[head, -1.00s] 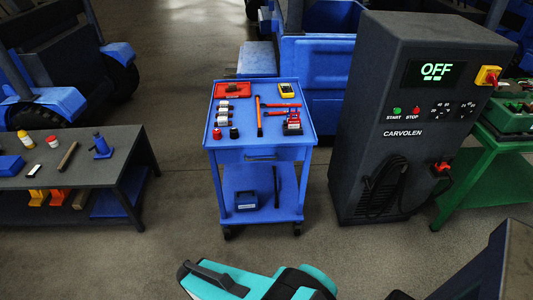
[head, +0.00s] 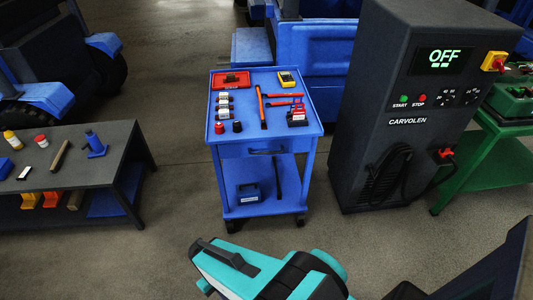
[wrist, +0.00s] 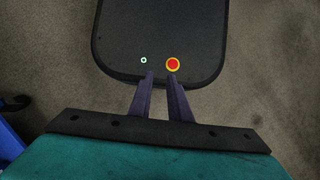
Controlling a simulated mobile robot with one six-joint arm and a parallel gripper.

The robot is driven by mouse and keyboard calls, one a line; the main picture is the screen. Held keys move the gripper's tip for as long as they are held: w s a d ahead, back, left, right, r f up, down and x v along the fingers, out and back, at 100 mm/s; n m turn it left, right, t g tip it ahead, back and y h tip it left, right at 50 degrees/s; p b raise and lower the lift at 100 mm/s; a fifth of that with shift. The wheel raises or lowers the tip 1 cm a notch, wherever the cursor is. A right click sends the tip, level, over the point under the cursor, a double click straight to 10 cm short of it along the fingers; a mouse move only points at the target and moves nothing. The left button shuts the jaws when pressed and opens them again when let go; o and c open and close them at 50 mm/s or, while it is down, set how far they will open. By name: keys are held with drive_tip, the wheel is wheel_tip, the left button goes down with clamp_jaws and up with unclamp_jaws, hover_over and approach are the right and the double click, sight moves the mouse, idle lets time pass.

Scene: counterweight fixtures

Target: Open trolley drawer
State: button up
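The blue trolley (head: 309,178) stands upright in the middle of the head view. Its drawer (head: 232,151) sits under the top tray and looks shut, its front flush with the frame. A dark bar handle (head: 267,151) is on the drawer front. My gripper (wrist: 161,74) shows in the wrist view with two dark fingers apart and nothing between them. It is clear of the trolley and points down over a dark rounded surface. In the head view only my teal arm shows at the bottom, in front of the trolley; the fingers are out of sight there.
Tools, bottles and a red tray (head: 231,80) lie on the trolley top. A dark CARVOLEN cabinet (head: 400,150) stands close on the trolley's right. A dark bench (head: 90,165) is on the left. Floor (head: 180,190) is free between bench and trolley.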

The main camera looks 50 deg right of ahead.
drive_tip(key=w+d+f+m+t+y+b, duration=0.1)
drive_tip(key=w+d+m+t+y+b, duration=0.1)
drive_tip(key=w+y+b, duration=0.45)
drive_tip(key=w+d+f+m+t+y+b, duration=0.1)
drive_tip(key=w+d+m+t+y+b, duration=0.15)
drive_tip(key=w, duration=0.65)
drive_tip(key=w+d+r+m+t+y+b, duration=0.1)
drive_tip(key=w+d+r+t+b, duration=0.3)
drive_tip(key=d, duration=0.4)
drive_tip(key=w+d+r+m+t+y+b, duration=0.1)
drive_tip(key=w+d+t+b, duration=0.25)
drive_tip(key=w+d, duration=0.3)
drive_tip(key=s+d+r+t+b, duration=0.1)
drive_tip(key=d+r+t+b, duration=0.25)
drive_tip(key=d, duration=0.65)
drive_tip(key=s+d+r+t+b, duration=0.1)
drive_tip(key=d+r+t+b, duration=0.15)
drive_tip(key=d+r, duration=0.45)
drive_tip(key=s+d+r+t+b, duration=0.2)
drive_tip(key=s+d+r, duration=0.2)
drive_tip(key=d, duration=0.5)
drive_tip(key=s+d+r+t+b, duration=0.3)
drive_tip(key=s+d, duration=0.3)
drive_tip(key=d, duration=0.3)
drive_tip(key=shift+s+r+n, duration=0.3)
drive_tip(key=shift+r+n, duration=0.1)
drive_tip(key=shift+n, duration=0.05)
